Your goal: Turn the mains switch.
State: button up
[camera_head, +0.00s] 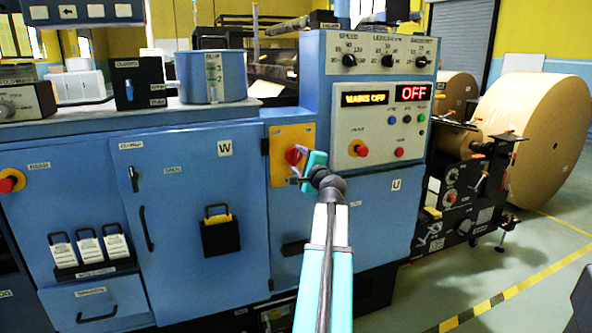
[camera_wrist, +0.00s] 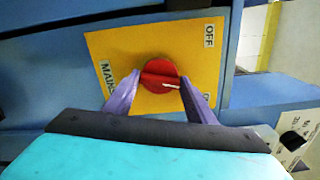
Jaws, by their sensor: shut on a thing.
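The mains switch is a red round knob (camera_head: 294,154) on a yellow plate (camera_head: 306,134) on the blue machine front. In the wrist view the knob (camera_wrist: 159,75) has a raised grip bar with a white mark at its right end. The plate (camera_wrist: 120,42) bears "OFF" at its upper right and "MAINS" at its left; a label at the lower right is partly hidden by a finger. My gripper (camera_head: 299,172) reaches the knob from the front. In the wrist view its purple fingers (camera_wrist: 160,82) are shut on the knob from both sides.
Right of the switch, a panel (camera_head: 378,130) has dials, buttons and a display (camera_head: 365,98) reading "MAINS OFF"; a red display (camera_head: 413,92) reads "OFF". A large kraft roll (camera_head: 530,135) stands right.

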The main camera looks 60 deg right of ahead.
jog(key=n+b, duration=0.6)
jog(key=shift+d+f, duration=0.1)
jog(key=shift+d, duration=0.15)
jog(key=n+b, duration=0.3)
jog(key=shift+r+n+b, duration=0.25)
jog(key=shift+n+b, duration=0.85)
jog(key=shift+n, duration=0.4)
jog(key=o, duration=1)
jog(key=shift+a, duration=0.1)
jog(key=shift+o, duration=0.2)
jog(key=shift+f, duration=0.1)
jog(key=shift+s+a, duration=0.1)
